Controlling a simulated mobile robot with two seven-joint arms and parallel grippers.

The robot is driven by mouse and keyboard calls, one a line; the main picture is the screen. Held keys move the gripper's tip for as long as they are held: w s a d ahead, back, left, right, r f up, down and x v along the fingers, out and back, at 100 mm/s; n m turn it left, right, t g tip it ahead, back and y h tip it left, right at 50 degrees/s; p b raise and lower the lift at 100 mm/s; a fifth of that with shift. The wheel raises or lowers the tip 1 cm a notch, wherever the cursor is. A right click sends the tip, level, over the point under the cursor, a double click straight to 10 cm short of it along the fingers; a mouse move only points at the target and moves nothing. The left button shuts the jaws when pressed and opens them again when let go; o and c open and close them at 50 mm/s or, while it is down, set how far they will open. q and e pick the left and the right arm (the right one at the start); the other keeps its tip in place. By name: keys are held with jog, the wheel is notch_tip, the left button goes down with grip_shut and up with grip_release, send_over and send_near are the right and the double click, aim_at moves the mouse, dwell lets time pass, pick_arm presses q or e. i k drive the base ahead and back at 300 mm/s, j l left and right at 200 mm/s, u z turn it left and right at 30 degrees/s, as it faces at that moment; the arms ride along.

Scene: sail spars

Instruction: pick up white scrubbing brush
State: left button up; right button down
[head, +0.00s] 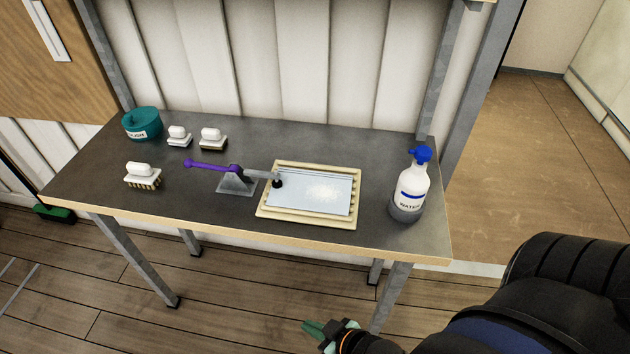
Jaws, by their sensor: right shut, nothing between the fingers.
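Several brushes with white handles stand on the grey table (300,142). One white scrubbing brush (142,175), with pale bristles pointing down, is near the table's front left. Two more, a brush with a light base (179,136) and a brush with a dark base (212,138), stand side by side farther back. My right gripper (310,328) is low in front of the table, below its front edge, far to the right of the brushes. It is shut and empty. My left gripper is not in view.
A teal tub (142,124) stands at the back left. A purple-handled clamp (236,178) and a cream tray (264,212) with a pale sheet (300,189) occupy the middle. A blue-topped water bottle (411,186) stands at the right end. Wooden floor lies in front.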

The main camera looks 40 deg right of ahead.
aim_at(140, 175)
jog(key=i+j+z, duration=0.1)
jog(key=z, duration=0.35)
jog(key=j+z, duration=0.2)
jog(key=z, duration=0.25)
jog(key=i+j+z, duration=0.1)
jog(key=z, duration=0.4)
jog(key=j+z, duration=0.5)
jog(key=j, duration=0.4)
jog(key=k+j, duration=0.1)
jog(key=j, duration=0.35)
jog(key=k+j+z, duration=0.15)
jog(key=j, duration=0.3)
jog(key=i, duration=0.05)
